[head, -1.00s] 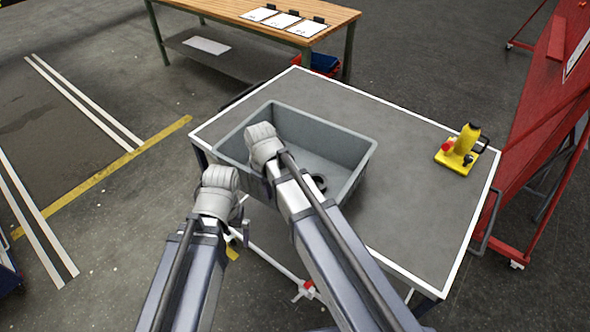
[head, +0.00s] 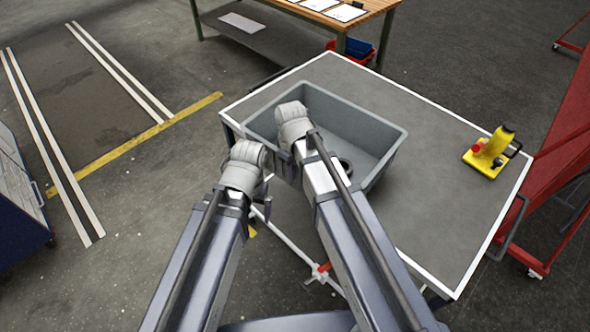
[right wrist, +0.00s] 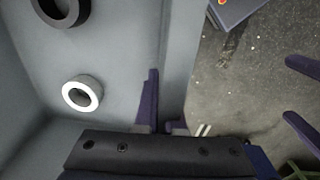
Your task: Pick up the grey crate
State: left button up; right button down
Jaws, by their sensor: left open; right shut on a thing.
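The grey crate (head: 379,169) is an open box on the grey-topped table, at its near left side in the head view. My right arm covers part of its near wall. My right gripper (head: 284,166) is at the crate's near left. In the right wrist view, the fingers of my right gripper (right wrist: 164,108) sit on either side of the crate's wall (right wrist: 182,60), shut on it. My left gripper (head: 266,189) is outside the crate, to the left of my right one. Its two fingers (right wrist: 304,100) show apart and empty in the right wrist view.
Ring-shaped parts, one dark (right wrist: 62,8) and one white-faced (right wrist: 82,93), lie in the crate. A yellow jack (head: 490,153) stands at the table's right. The table (head: 450,220) is clear between them. A red rack (head: 562,150) stands beyond its right edge.

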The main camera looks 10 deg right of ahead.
notch_tip(320, 180, up, 8)
jog(key=p, duration=0.7)
jog(key=shift+r, duration=0.1)
jog(key=shift+s, duration=0.1)
